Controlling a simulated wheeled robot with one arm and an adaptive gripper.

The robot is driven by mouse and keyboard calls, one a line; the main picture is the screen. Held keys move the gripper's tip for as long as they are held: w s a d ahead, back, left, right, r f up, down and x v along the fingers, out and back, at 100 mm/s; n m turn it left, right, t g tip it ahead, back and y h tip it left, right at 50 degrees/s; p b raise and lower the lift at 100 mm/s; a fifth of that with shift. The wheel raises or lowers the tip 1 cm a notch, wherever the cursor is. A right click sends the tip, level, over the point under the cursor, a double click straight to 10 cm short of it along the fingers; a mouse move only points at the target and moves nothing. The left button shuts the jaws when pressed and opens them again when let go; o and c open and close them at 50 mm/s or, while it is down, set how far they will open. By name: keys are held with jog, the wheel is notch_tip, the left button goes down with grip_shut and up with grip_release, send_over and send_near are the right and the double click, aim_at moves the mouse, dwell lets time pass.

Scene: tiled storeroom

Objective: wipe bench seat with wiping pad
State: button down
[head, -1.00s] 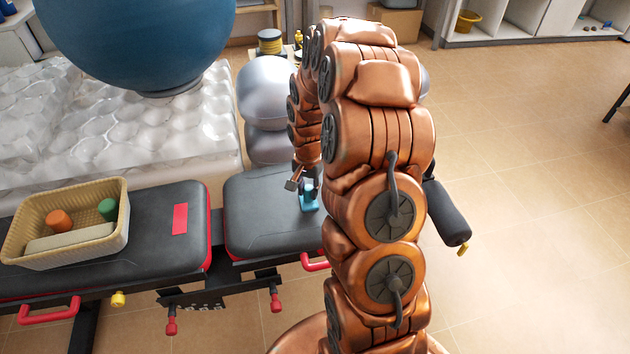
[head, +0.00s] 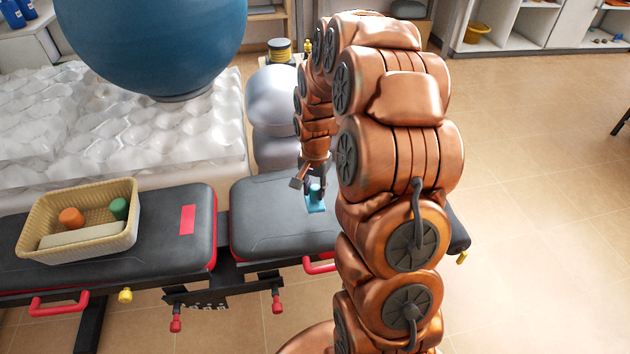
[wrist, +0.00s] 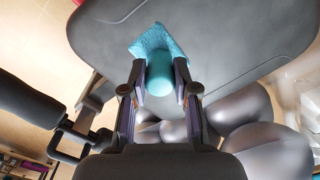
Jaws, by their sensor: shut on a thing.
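The bench seat is the shorter black padded section (head: 262,222) with red trim below its edge, right of the gap in the bench. The wiping pad (head: 315,206) is light blue with a rounded blue handle, and it is at the seat surface. My gripper (head: 313,187) is above it, fingers pointing down, shut on the handle. In the wrist view the gripper (wrist: 160,88) has its fingers on either side of the handle, with the pad's flat part (wrist: 150,42) against the dark seat (wrist: 215,40). My arm hides the seat's right part in the head view.
A wicker basket (head: 30,240) with an orange and a green item stands on the longer bench section (head: 160,225), which has a red patch. A big blue ball (head: 150,40) rests on a white textured block (head: 110,150) behind. Silver balls (head: 272,100) stand behind the seat.

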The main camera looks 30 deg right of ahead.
jog(key=shift+r, duration=1.1)
